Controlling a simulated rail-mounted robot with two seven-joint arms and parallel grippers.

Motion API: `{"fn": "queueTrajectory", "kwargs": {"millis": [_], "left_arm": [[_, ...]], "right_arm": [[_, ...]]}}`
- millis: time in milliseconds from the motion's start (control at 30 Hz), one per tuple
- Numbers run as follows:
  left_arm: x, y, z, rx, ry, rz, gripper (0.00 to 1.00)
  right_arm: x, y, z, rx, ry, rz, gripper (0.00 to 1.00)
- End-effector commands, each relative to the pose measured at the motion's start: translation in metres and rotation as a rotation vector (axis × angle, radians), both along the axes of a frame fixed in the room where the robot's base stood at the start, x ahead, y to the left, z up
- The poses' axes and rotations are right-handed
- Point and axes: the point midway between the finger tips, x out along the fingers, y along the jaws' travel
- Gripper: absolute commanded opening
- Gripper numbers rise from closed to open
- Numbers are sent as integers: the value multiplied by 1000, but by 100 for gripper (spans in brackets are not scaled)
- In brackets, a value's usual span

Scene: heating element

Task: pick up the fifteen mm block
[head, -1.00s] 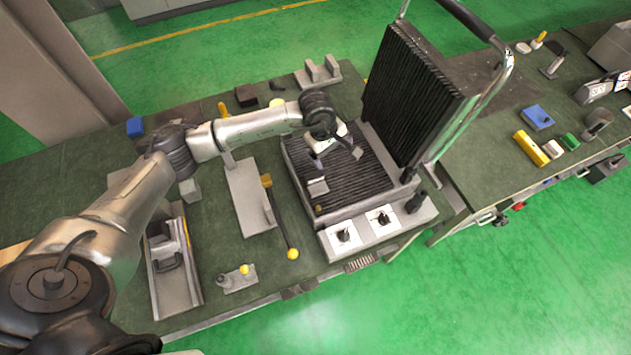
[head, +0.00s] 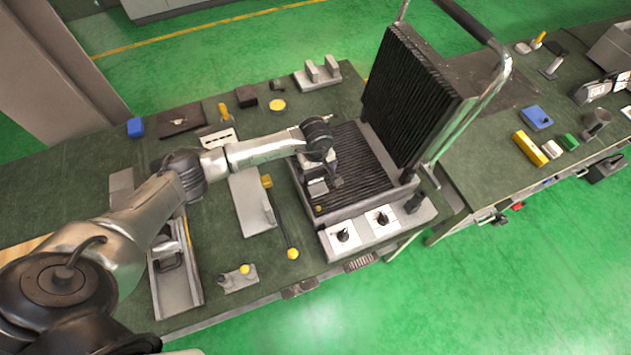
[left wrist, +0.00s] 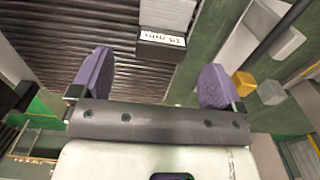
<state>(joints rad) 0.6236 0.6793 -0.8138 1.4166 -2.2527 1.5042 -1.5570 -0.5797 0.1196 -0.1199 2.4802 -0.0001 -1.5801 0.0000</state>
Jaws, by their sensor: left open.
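The fifteen mm block (left wrist: 167,28) is a grey block with a white label reading "15 mm". In the left wrist view it lies on the dark ribbed plate (left wrist: 60,45) near its edge, beyond the fingertips. In the head view the block (head: 317,188) sits at the front left of the ribbed lower plate (head: 362,170) of the heating press. My left gripper (left wrist: 155,78) is open and empty, its two purple-padded fingers apart on either side of the block's line. In the head view the left gripper (head: 328,179) hangs close to the block, partly hidden by its wrist. My right gripper is not seen.
The press's ribbed upper plate (head: 412,95) stands raised behind, with a tubular handle (head: 497,75). Knobs (head: 343,235) line its front. Left of it lie a grey plate (head: 248,203) and a yellow-ended lever (head: 291,252). Several small items lie at the bench's back.

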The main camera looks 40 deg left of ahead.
Motion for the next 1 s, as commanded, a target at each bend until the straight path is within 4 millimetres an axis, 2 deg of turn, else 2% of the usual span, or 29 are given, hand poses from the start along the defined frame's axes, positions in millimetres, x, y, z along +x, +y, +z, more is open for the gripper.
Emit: {"fn": "queueTrajectory", "kwargs": {"millis": [133,400,533,767,1000], "left_arm": [[-2,-1,-10,-1,4,1,94],[-4,-2,-44,-1,2,2,94],[-4,-2,-51,-1,0,1,94],[-4,-2,-52,0,-1,0,94],[-4,-2,-52,0,-1,0,74]], "right_arm": [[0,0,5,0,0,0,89],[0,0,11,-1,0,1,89],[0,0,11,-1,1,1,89],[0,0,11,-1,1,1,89],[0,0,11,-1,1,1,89]]}}
